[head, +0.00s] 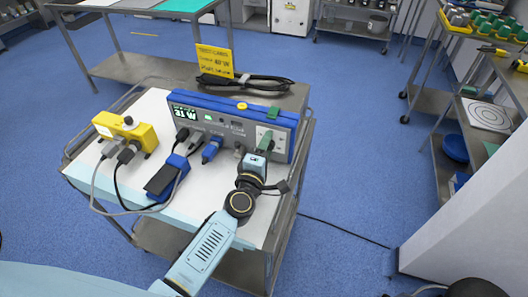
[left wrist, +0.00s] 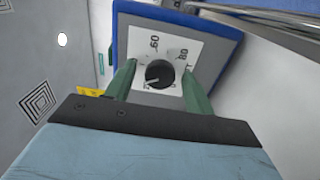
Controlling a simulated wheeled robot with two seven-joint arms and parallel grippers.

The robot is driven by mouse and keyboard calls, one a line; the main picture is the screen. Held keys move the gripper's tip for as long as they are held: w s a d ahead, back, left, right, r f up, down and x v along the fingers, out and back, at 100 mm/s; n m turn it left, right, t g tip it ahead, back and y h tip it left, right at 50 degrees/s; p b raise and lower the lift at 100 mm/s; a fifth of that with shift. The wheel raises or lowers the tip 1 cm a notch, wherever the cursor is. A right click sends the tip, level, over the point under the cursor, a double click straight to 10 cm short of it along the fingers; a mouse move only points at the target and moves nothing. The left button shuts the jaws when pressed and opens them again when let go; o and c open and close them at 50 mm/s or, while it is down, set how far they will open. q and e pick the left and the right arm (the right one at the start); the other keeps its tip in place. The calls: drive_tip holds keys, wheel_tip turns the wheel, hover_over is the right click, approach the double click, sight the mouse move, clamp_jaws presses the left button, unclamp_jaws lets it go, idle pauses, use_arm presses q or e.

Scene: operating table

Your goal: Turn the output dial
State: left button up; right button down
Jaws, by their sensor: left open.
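The output dial (left wrist: 159,74) is a round black knob with a light pointer line, on a white scale plate (left wrist: 188,46) marked 60 and 80 in the left wrist view. It sits on the blue-framed grey unit (head: 212,125) with a lit green display (head: 186,112). My left gripper (head: 266,139) is at the right end of the unit and hides the dial in the head view. In the left wrist view its green fingers (left wrist: 157,80) are open, one on each side of the knob. I cannot tell whether they touch it. My right gripper is not in view.
The unit stands on a metal cart (head: 292,195) with a white top. A yellow box (head: 135,132) with cables and a blue-black pedal (head: 166,180) are left of my arm.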

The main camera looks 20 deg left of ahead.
use_arm(q)
drive_tip(key=s, duration=1.2)
drive_tip(key=shift+s+a, duration=0.2)
drive_tip(key=shift+s, duration=0.5)
